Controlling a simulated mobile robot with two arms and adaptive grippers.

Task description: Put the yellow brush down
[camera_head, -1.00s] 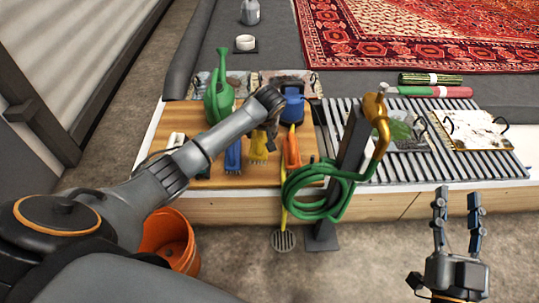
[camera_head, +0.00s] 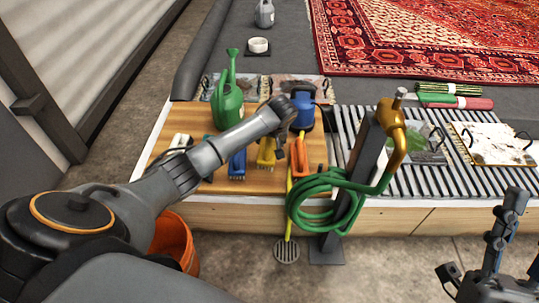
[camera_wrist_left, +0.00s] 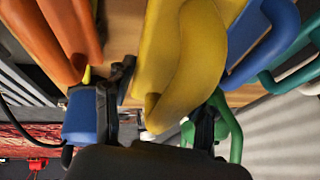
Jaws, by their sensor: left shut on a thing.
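The yellow brush (camera_head: 266,153) is at the wooden board (camera_head: 211,187), between a blue brush (camera_head: 237,164) and an orange brush (camera_head: 300,157). Its yellow handle fills the middle of the left wrist view (camera_wrist_left: 190,55). My left gripper (camera_head: 274,140) is shut on the yellow brush, with a dark finger on each side of the handle in the wrist view. The arm hides part of the brush in the head view, and I cannot tell whether its bristles touch the board. My right gripper (camera_head: 518,238) is empty and open at the lower right, partly cut off by the frame.
A green watering can (camera_head: 228,106) and a blue container (camera_head: 302,112) stand behind the brushes. A green hose (camera_head: 326,205) hangs on a post with a gold nozzle (camera_head: 392,125) to the right. An orange bucket (camera_head: 173,240) stands below on the floor.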

